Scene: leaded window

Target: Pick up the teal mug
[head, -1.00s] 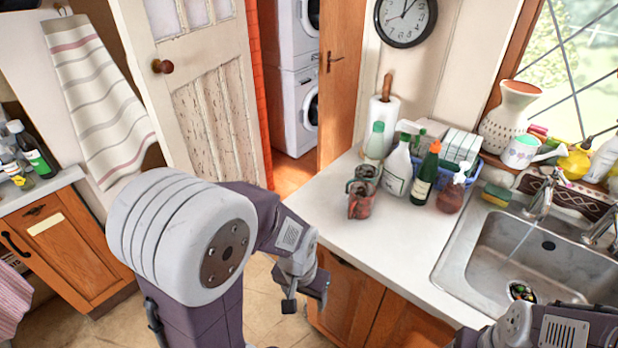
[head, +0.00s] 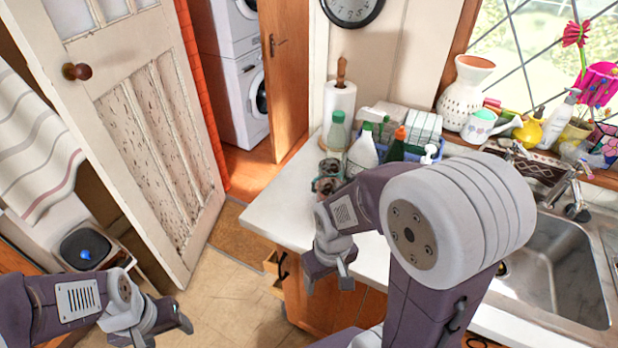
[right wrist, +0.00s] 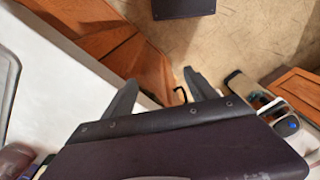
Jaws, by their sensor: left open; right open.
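Two small mugs stand close together at the back left of the counter in the head view. The front one (head: 325,186) shows teal mixed with red; the rear one (head: 330,168) looks reddish-brown. I cannot tell surely which is the teal mug. My right gripper (head: 328,282) is open and empty, in front of the counter's left edge, nearer than the mugs and apart from them. Its two spread fingers also show in the right wrist view (right wrist: 160,88), with floor and cabinet beyond. My left gripper (head: 163,332) is open and empty at the lower left, over the floor.
Green-capped bottles (head: 362,152), a paper towel roll (head: 338,105) and a blue basket (head: 400,150) crowd behind the mugs. The sink (head: 560,265) is on the right. A bare strip of counter (head: 275,215) lies left of the mugs. A door (head: 150,130) stands at left.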

